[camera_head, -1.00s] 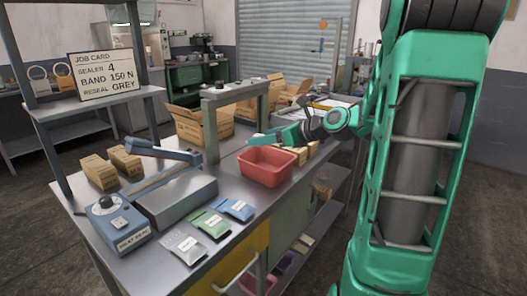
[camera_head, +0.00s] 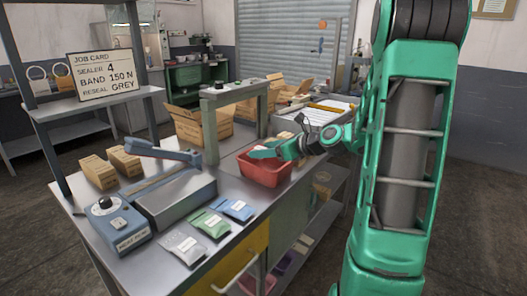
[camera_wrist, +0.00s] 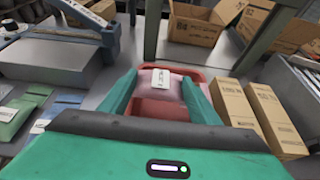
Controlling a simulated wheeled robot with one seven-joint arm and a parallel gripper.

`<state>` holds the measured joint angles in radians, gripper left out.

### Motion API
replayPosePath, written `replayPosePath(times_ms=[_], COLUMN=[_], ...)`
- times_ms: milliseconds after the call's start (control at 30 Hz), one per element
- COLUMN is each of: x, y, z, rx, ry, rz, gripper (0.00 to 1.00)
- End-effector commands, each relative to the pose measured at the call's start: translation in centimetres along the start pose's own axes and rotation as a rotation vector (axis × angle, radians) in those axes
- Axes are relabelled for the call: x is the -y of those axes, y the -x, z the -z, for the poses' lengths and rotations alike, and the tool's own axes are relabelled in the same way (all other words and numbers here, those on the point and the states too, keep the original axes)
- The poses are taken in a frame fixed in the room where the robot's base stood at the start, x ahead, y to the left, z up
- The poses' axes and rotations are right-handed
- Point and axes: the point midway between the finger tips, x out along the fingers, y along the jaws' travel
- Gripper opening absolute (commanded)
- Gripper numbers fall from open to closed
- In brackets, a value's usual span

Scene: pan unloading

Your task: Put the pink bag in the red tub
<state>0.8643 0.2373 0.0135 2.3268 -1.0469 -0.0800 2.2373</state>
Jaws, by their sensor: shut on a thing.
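The red tub (camera_head: 266,172) stands on the metal bench near its right end. My gripper (camera_head: 265,152) is over the tub in the head view, its fingers at about the height of the rim. In the wrist view my gripper (camera_wrist: 158,88) is shut on the pink bag (camera_wrist: 170,84), which has a white label on it. The bag is between the two green fingers, with the red tub (camera_wrist: 150,66) behind and below it. The bag is hidden in the head view. I cannot tell whether it touches the tub floor.
Blue, green and grey bags (camera_head: 211,224) lie at the front of the bench. A sealer (camera_head: 172,195) stands left of them. Small cartons (camera_wrist: 262,110) stand right of the tub, and a post (camera_head: 210,130) rises behind it.

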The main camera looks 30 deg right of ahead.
Motion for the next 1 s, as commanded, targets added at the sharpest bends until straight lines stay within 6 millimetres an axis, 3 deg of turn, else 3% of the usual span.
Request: replayPosePath(times_ms=[500, 533, 600, 1000], x=[-0.06, -0.06, -0.06, -0.06], y=[-0.44, -0.44, -0.44, -0.19], z=[0.98, 1.0, 1.0, 0.34], rx=[0.0, 0.0, 0.0, 0.001], ry=[0.0, -0.001, 0.0, 0.003], rz=[0.0, 0.0, -0.001, -0.001], gripper=[0.32, 0.64, 0.75, 0.75])
